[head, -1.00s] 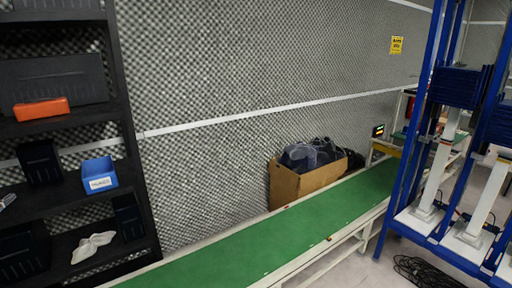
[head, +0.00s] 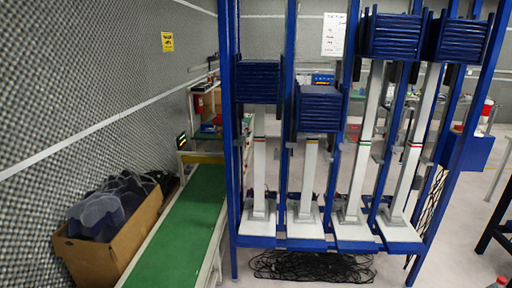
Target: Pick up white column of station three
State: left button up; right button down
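Several white columns stand upright in a row in a blue metal rack (head: 235,180) in the head view. From left to right, there is a first column (head: 259,165), a second column (head: 307,175), a third column (head: 357,175) and a rightmost column (head: 410,165). Each rises from a white base plate on the rack's low blue beam. Dark blue ribbed blocks hide the tops of the columns. No station number is readable, so I cannot tell which one is station three. Neither of my grippers shows.
A green conveyor (head: 180,240) runs along the left of the rack. A cardboard box (head: 95,262) with dark contents stands by the foam wall (head: 70,90). Black cables (head: 310,267) lie on the floor under the rack. Floor is open at front right.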

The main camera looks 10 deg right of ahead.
aim_at(303, 210)
jog(key=i+l+z, duration=0.25)
jog(key=i, duration=0.7)
jog(key=i+j+z, duration=0.1)
jog(key=i+z, duration=0.15)
jog(key=i, duration=0.65)
jog(key=i+z, duration=0.1)
jog(key=z, duration=0.3)
jog(key=i+z, duration=0.1)
jog(key=z, duration=0.3)
jog(key=i+j+z, duration=0.1)
jog(key=z, duration=0.35)
jog(key=i+j+z, duration=0.1)
jog(key=z, duration=0.3)
jog(key=k+j, duration=0.05)
